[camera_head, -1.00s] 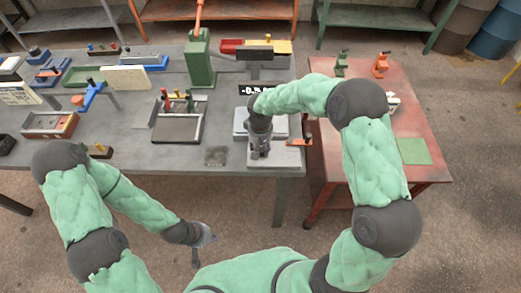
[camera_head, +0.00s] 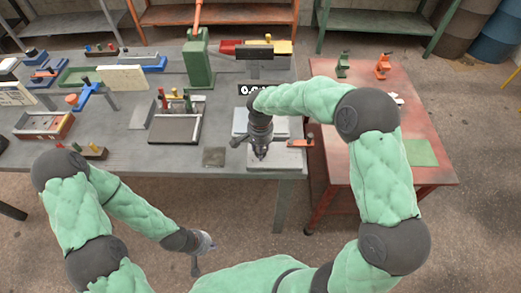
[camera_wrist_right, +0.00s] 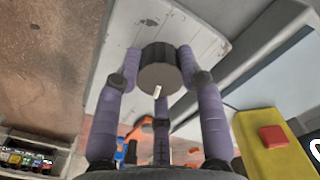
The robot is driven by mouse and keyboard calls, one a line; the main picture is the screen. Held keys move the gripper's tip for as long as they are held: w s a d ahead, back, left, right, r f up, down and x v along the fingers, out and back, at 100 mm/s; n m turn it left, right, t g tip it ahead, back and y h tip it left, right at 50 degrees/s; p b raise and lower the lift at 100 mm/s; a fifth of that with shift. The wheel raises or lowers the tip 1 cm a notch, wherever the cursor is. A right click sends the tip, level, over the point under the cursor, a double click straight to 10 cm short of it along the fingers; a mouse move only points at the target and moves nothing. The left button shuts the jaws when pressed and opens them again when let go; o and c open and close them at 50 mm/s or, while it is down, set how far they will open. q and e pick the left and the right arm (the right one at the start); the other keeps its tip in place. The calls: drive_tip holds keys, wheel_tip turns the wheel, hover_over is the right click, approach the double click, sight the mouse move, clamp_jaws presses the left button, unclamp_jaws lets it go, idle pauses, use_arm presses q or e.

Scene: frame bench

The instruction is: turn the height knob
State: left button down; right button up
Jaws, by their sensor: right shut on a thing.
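The height knob (camera_wrist_right: 160,72) is a dark grey round knob with a white mark on its face, in front of a pale plate in the right wrist view. The purple-grey fingers of my right gripper (camera_wrist_right: 160,85) are shut around it. In the head view my right gripper (camera_head: 260,151) points down over the pale device at the bench's front right and hides the knob. A black display (camera_head: 252,88) with white digits stands behind it, partly covered by my arm. My left gripper (camera_head: 199,252) hangs low in front of the bench, away from everything; its finger opening is unclear.
A red side table (camera_head: 340,185) stands right of the grey bench (camera_head: 115,140). A green press (camera_head: 198,62) and a dark tray (camera_head: 175,129) are left of my right gripper. A yellow part (camera_wrist_right: 265,155) with a red button is near it in the wrist view.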

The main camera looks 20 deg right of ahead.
drive_tip(key=shift+m, duration=0.5)
idle(0.3)
drive_tip(key=o, duration=1.1)
drive_tip(key=shift+o, duration=0.2)
wheel_tip(320, 180, up, 12)
